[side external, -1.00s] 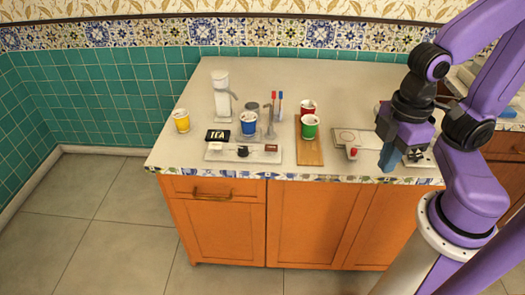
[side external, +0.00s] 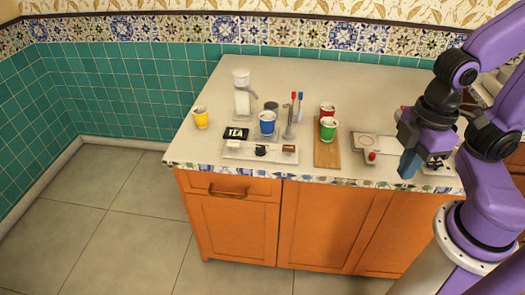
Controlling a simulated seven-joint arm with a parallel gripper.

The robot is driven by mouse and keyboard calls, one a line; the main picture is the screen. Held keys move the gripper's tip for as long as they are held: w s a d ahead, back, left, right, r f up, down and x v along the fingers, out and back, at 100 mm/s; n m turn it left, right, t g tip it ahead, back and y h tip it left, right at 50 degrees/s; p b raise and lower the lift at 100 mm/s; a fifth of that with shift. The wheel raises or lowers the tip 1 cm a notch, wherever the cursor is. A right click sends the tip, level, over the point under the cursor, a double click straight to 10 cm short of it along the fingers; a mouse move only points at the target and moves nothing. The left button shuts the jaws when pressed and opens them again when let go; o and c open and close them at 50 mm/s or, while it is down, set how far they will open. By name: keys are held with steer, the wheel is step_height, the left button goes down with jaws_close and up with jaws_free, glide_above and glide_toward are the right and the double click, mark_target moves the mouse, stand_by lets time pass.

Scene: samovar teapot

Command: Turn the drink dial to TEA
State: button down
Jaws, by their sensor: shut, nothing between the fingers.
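A black sign reading TEA (side external: 237,133) stands at the left of the counter. In front of it is a pale panel (side external: 277,157) with a small black knob (side external: 260,151), which may be the drink dial. Its setting is too small to read. My gripper (side external: 407,168) is at the right of the counter, pointing down with blue fingers. It is shut and empty, well to the right of the panel and touching nothing I can make out.
A blue cup (side external: 267,124) stands behind the panel, with a white dispenser (side external: 241,93) farther back. A yellow cup (side external: 201,118) is at left. Red (side external: 327,111) and green (side external: 328,129) cups stand on a wooden board (side external: 327,155). A red knob (side external: 371,156) is near my gripper.

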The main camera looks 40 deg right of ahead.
stand_by(0.3)
steer(key=c, duration=1.2)
jaws_free()
steer(key=shift+w+a, duration=0.1)
steer(key=o, duration=0.5)
steer(key=shift+w+a+r, duration=0.1)
steer(key=shift+w+a, duration=0.2)
steer(key=shift+w, duration=0.1)
steer(key=w+a, duration=0.1)
steer(key=w, duration=0.2)
steer(key=w+a+m, duration=0.1)
steer(key=w+a, duration=0.1)
steer(key=w, duration=0.1)
steer(key=w+a+r+m, duration=0.1)
steer(key=w+a, duration=0.1)
steer(key=w, duration=0.1)
steer(key=shift+w+a+r, duration=0.1)
steer(key=shift+w, duration=0.1)
steer(key=m, duration=0.6)
glide_above(260, 147)
step_height(260, 147, down, 7)
step_height(260, 147, down, 17)
steer(key=shift+s+f, duration=0.1)
steer(key=shift+s, duration=0.05)
